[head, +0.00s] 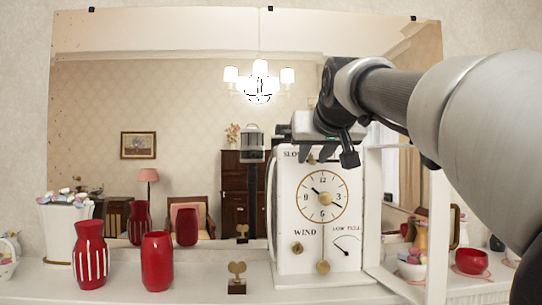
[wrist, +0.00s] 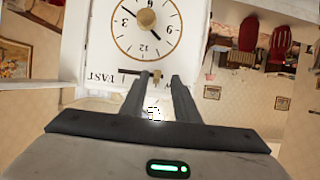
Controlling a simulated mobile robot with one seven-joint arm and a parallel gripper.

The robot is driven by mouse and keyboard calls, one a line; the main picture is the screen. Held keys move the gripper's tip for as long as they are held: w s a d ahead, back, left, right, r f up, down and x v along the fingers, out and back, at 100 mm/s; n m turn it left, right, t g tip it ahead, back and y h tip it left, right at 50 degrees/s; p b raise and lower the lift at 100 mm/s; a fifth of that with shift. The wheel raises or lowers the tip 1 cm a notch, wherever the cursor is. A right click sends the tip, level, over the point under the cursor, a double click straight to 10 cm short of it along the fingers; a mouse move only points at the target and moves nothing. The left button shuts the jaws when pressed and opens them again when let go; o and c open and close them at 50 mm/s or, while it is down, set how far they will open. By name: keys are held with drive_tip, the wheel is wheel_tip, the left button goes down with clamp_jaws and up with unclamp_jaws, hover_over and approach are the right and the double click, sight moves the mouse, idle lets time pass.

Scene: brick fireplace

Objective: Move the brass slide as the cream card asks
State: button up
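A white clock case (head: 288,255) with a round dial (head: 322,196) stands on the mantel. Above the dial is a slot with "SLOW" at its left in the head view. "FAST" shows beside the slot in the wrist view, where the clock appears upside down. The small brass slide (wrist: 156,76) is in this slot. My gripper (wrist: 158,84) is open at the clock's top, with its fingertips apart on either side of the slide in the picture. I cannot tell whether they touch it. In the head view my gripper (head: 335,156) partly hides the slot. I cannot make out a cream card.
A brass key on a dark stand (head: 237,278), red vases (head: 157,262) (head: 90,256) and a white pot (head: 68,232) stand left of the clock. Right are a white frame (head: 433,235) and a red bowl (head: 471,261). A large mirror (head: 190,95) is behind.

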drive_tip(key=v, duration=1.7)
drive_tip(key=shift+s+f, duration=0.1)
drive_tip(key=shift+f, duration=0.05)
drive_tip(key=s+f+g+p, duration=0.2)
drive_tip(key=s+f, duration=0.3)
drive_tip(key=f, duration=0.7)
drive_tip(key=s+f+g+p, duration=0.3)
drive_tip(key=s+f, duration=0.2)
drive_tip(key=f, duration=0.7)
drive_tip(key=s+f+g+p, duration=0.2)
drive_tip(key=s+f, duration=0.3)
drive_tip(key=f, duration=0.7)
drive_tip(key=shift+s+f+g, duration=0.25)
drive_tip(key=shift+f+g, duration=0.15)
drive_tip(key=r+p, duration=0.5)
drive_tip(key=shift+d, duration=0.2)
